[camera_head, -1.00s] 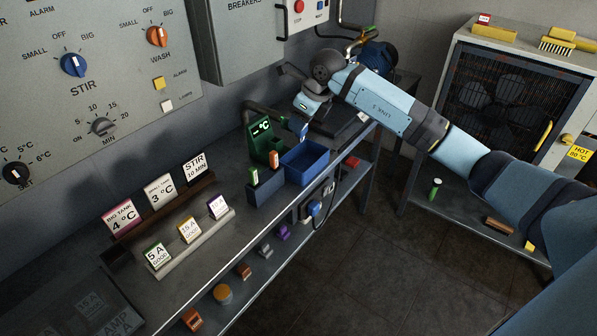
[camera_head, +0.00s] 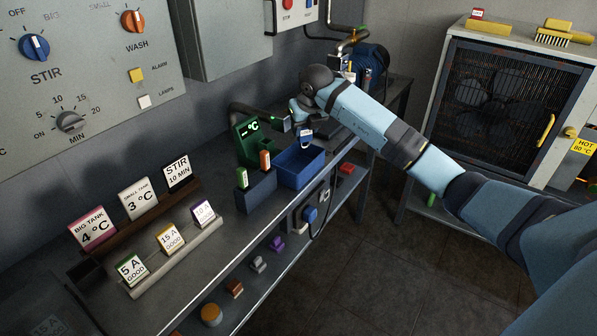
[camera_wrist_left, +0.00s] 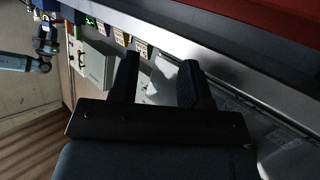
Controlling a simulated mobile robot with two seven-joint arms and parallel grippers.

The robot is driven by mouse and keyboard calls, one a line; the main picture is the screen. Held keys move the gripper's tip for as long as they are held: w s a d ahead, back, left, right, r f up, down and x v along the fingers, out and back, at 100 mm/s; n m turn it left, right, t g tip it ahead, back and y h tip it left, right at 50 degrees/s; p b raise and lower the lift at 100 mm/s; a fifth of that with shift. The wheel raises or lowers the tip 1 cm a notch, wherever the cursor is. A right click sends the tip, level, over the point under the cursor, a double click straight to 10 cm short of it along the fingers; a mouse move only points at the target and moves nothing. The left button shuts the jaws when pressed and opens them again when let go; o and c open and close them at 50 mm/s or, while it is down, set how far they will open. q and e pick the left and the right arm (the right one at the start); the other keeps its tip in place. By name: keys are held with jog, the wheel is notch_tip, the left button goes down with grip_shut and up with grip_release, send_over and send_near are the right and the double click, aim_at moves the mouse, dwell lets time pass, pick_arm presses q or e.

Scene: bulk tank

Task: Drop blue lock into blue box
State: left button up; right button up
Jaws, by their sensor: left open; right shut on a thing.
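The blue lock (camera_head: 305,143) hangs from my right gripper (camera_head: 303,131), which is shut on it. In the head view the lock is over the back part of the open blue box (camera_head: 301,179), above its rim and apart from its floor. The blue box stands on the steel bench top. The fingertips on the lock are small and partly hidden by the wrist. My left gripper (camera_wrist_left: 158,72) shows only in the left wrist view; its two dark fingers are apart with nothing between them.
A green stand with a °C display (camera_head: 251,139) stands behind and left of the blue box. A dark holder (camera_head: 257,192) with green and orange items sits just left of the box. Sign racks (camera_head: 150,229) fill the bench further left. A motor and pipes are behind my right arm.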

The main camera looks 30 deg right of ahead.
jog(key=shift+f, duration=0.55)
jog(key=o, duration=1.1)
jog(key=shift+c, duration=0.2)
pick_arm(q)
jog(key=shift+w+d+r+t+h, duration=0.15)
jog(key=shift+w+d+r+t, duration=0.1)
jog(key=shift+r, duration=0.2)
jog(key=shift+w+d+r+t+h, duration=0.15)
jog(key=shift+r+t, duration=0.1)
jog(key=shift+r, duration=0.15)
pick_arm(e)
jog(key=shift+r, duration=0.1)
jog(key=shift+s+r, duration=0.1)
jog(key=shift+r, duration=0.25)
pick_arm(q)
jog(key=f, duration=0.1)
jog(key=s+a+f+g+p, duration=0.1)
jog(key=a+f+g+y+p, duration=0.1)
jog(key=shift+s+f, duration=0.2)
jog(key=shift+s, duration=0.05)
pick_arm(e)
jog(key=v, duration=1.3)
jog(key=shift+a+f, duration=0.1)
jog(key=shift+a, duration=0.05)
